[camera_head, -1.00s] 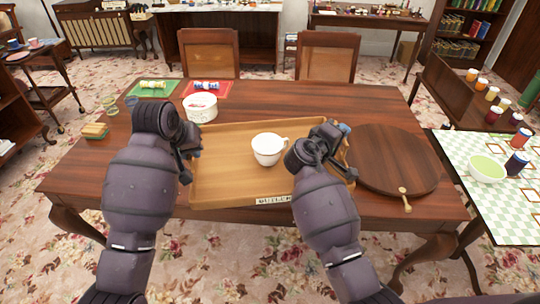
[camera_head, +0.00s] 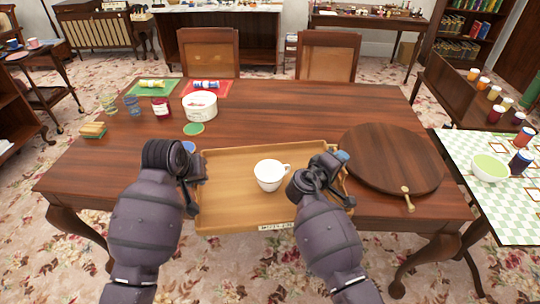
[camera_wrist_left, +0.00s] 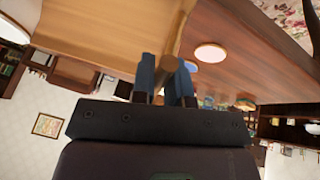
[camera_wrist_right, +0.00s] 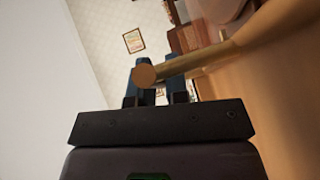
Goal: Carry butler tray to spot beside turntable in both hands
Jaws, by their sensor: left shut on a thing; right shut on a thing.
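The butler tray (camera_head: 235,210) is a wooden tray with a label on its front edge, at the front of the table. A white cup (camera_head: 269,175) stands on it. My left gripper (camera_head: 198,170) is shut on the tray's left side; the left wrist view shows its fingers (camera_wrist_left: 165,82) around a wooden bar. My right gripper (camera_head: 338,170) is shut on the tray's right side; the right wrist view shows its fingers (camera_wrist_right: 160,82) around a round bar. The turntable (camera_head: 392,158), a dark round board with a small brass handle, lies just right of the tray.
The table (camera_head: 280,105) has a white tub (camera_head: 200,106), a red jar (camera_head: 161,107), glasses, a green disc (camera_head: 193,129) and a sponge stack (camera_head: 93,130) on its left. Two chairs are behind.

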